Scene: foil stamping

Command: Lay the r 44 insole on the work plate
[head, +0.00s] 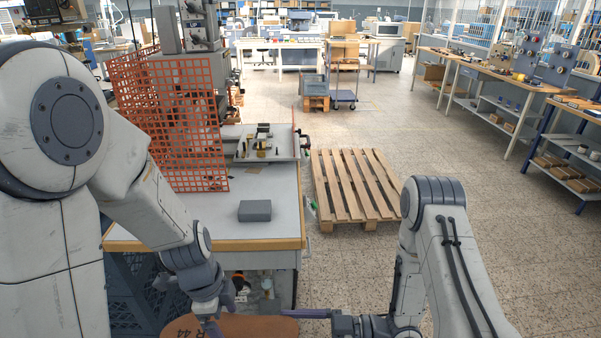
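The brown r 44 insole (250,328) is at the bottom edge of the head view, with "R 44" marked on its left part; its lower part is cut off. It is in front of the bench, clear of the bench top. My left gripper (213,318) is on the insole's left part, one finger across its face, and appears shut on it. My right gripper (308,313) reaches in from the right, its fingertips at the insole's upper right edge. I cannot tell whether it grips. I cannot pick out the work plate with certainty.
The grey bench (270,232) has a wooden front edge and bears a dark grey block (255,210). An orange mesh guard (165,125) stands before a machine at its back left. A tray (285,149) with small tools lies behind. A wooden pallet (350,185) lies on the floor to the right.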

